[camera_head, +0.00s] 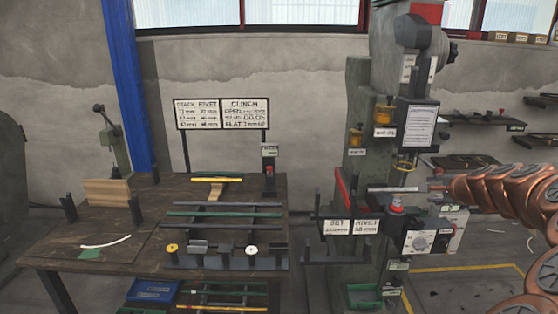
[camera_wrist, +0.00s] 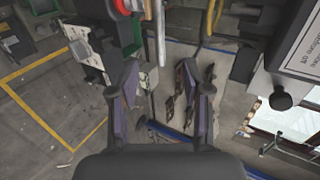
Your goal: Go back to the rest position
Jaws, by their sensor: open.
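My gripper (camera_wrist: 166,82) is open in the wrist view, with two dark purple-grey fingers spread apart and nothing seen held between them. In the head view my copper-coloured arm reaches in from the right edge toward the rivet press (camera_head: 360,150). The end of the arm is close to the press front, beside a red button (camera_head: 397,203); whether it touches cannot be told. In the wrist view, dark press parts (camera_wrist: 95,60) lie to the left of the fingers, and a metal rod (camera_wrist: 160,35) hangs near the top middle.
A dark workbench (camera_head: 110,215) with rods, small holders and a sign board (camera_head: 223,113) stands at left. Label plates "SET" and "RIVET" (camera_head: 352,226) stick out from the press. Wall shelves (camera_head: 480,118) are at right. Yellow-lined floor (camera_head: 470,268) shows below my arm.

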